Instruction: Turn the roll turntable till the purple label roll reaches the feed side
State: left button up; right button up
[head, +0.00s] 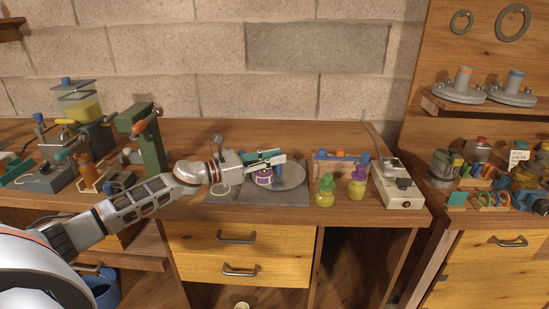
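The roll turntable (293,181) is a round grey disc on a dark flat base (296,199) near the front of the bench. The purple label roll (263,179), purple and white, sits at the disc's left front, just below my fingers in the picture. My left gripper (280,160) reaches in from the left, its fingers over the left and back part of the disc. A teal piece shows along the fingers; I cannot tell what it belongs to. Whether the fingers touch the roll or anything else is not clear. Other rolls may be hidden behind the gripper. My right gripper is out of view.
Two yellow-green bottles (326,191) with purple and green tops stand right of the turntable. A rack (341,158) is behind them. A white device (397,184) stands at the bench's right end. A green press (150,141) stands left, behind my arm.

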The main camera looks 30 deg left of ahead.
pick_arm(q)
jog(key=shift+o, duration=1.4)
jog(key=shift+f, duration=0.1)
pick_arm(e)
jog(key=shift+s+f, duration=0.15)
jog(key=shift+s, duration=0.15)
pick_arm(q)
jog(key=shift+s+a, duration=0.35)
jog(key=shift+s, duration=0.15)
jog(key=v, duration=1)
jog(key=shift+s+a, duration=0.25)
jog(key=shift+s, duration=0.1)
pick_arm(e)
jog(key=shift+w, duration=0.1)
